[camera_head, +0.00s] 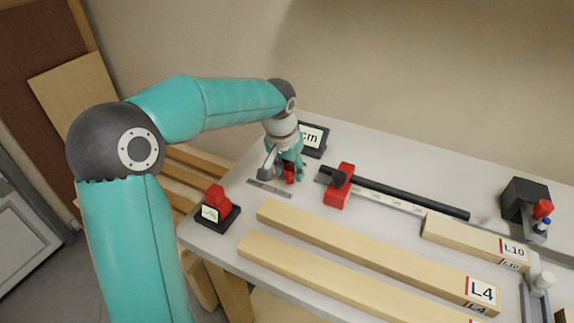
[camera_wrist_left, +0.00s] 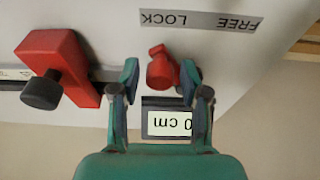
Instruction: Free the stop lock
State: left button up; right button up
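A red lever (camera_wrist_left: 160,70) sits between the fingers of my left gripper (camera_wrist_left: 159,82) in the left wrist view; its small end points to the LOCK side of the FREE/LOCK label (camera_wrist_left: 200,20). The lever shows partly in the head view (camera_head: 289,173), mostly hidden by the gripper. My left gripper (camera_head: 284,172) is open, its fingers on either side of the lever; whether one touches it I cannot tell. The red stop block (camera_head: 338,194) with a black knob (camera_head: 340,177) sits on the rail beside it. My right gripper is in neither view.
A display reading cm (camera_head: 313,137) stands behind the gripper. Wooden bars (camera_head: 360,247) lie in front; a short L10 piece (camera_head: 460,238) is further right. A black box (camera_head: 524,200) stands at right.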

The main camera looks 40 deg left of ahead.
pick_arm(q)
jog(key=c, duration=0.3)
jog(key=shift+c, duration=0.2)
jog(key=shift+s, duration=0.1)
